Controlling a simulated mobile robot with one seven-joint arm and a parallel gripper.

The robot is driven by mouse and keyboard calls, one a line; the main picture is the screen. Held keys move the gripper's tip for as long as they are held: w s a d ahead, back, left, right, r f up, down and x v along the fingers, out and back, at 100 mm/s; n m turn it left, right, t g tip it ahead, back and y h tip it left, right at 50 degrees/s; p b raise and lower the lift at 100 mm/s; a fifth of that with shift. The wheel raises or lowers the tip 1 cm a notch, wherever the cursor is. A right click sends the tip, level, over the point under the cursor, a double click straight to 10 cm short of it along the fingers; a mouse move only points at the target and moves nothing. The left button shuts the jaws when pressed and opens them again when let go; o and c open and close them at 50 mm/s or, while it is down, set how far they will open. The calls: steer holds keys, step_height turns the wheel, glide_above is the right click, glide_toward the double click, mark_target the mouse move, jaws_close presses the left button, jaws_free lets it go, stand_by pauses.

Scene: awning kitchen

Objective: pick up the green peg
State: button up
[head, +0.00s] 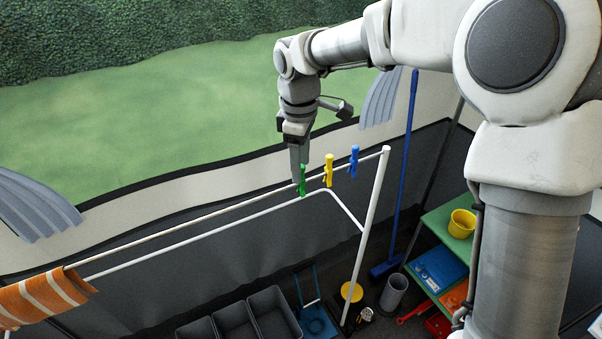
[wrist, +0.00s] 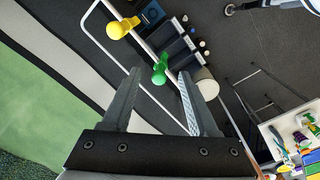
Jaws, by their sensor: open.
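The green peg (head: 302,180) is clipped on the white rail of the drying rack, the leftmost of three pegs in the head view. It also shows in the wrist view (wrist: 159,70), between and just beyond the fingertips. My gripper (head: 298,186) points down at the peg, and in the wrist view its two fingers (wrist: 159,73) are apart with nothing held. In the head view the fingers overlap the peg's left side; I cannot tell whether they touch it.
A yellow peg (head: 329,170) and a blue peg (head: 354,161) sit on the same rail to the right. An orange striped towel (head: 42,299) hangs at the rail's left end. Grey bins (head: 237,322) stand below. A blue broom (head: 402,170) and green shelf (head: 440,222) are at the right.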

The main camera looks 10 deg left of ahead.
steer(key=shift+f, duration=1.05)
jaws_close()
steer(key=shift+w+r, duration=0.1)
